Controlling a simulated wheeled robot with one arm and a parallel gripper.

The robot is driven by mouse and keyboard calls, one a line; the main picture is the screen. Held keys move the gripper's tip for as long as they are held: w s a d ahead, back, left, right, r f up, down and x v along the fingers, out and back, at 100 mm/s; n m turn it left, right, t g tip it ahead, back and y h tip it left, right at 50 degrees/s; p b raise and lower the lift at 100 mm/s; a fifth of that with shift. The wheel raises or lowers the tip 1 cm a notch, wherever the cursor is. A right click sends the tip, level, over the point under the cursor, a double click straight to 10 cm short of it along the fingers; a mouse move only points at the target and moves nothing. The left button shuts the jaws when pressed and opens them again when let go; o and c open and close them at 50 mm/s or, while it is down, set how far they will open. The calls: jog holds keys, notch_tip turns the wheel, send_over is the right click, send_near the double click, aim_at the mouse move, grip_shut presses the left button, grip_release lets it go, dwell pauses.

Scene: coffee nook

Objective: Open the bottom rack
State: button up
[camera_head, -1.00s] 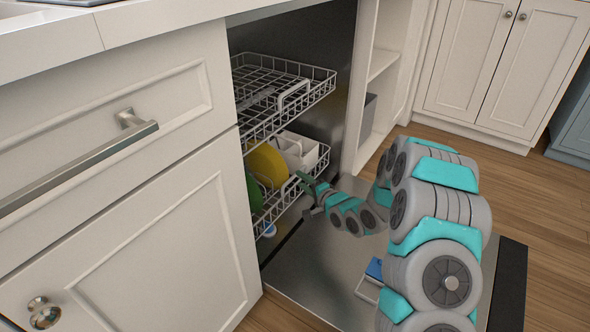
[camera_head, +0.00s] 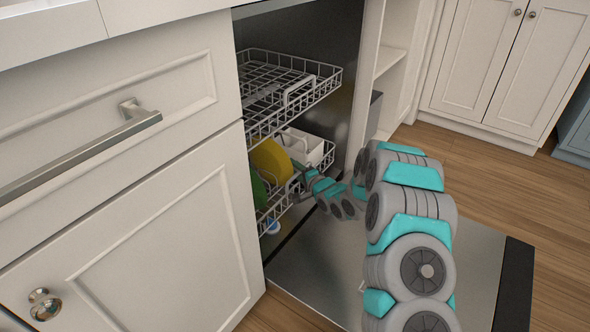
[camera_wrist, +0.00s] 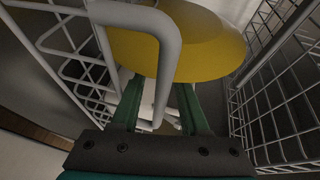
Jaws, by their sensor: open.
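The bottom rack (camera_head: 329,157) is a white wire basket inside the dishwasher, below the top rack. A yellow plate (camera_head: 270,160), a green plate (camera_head: 257,190) and a white cutlery basket (camera_head: 303,147) stand in it. My gripper (camera_head: 297,180) is at the front of the bottom rack. In the wrist view, my gripper (camera_wrist: 158,108) is open, with its green fingers spread. A thick white handle loop (camera_wrist: 167,70) comes down toward the space between them. I cannot tell whether the fingers touch it. The yellow plate (camera_wrist: 195,45) is just behind the handle.
The top rack (camera_head: 290,75) hangs above, with its own handle. The dishwasher door (camera_head: 325,262) lies open and flat under my arm. A cabinet and drawer with a bar handle (camera_head: 90,150) stand at the left. Wood floor is clear at the right.

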jog(key=shift+c, duration=0.3)
grip_shut()
dwell(1.0)
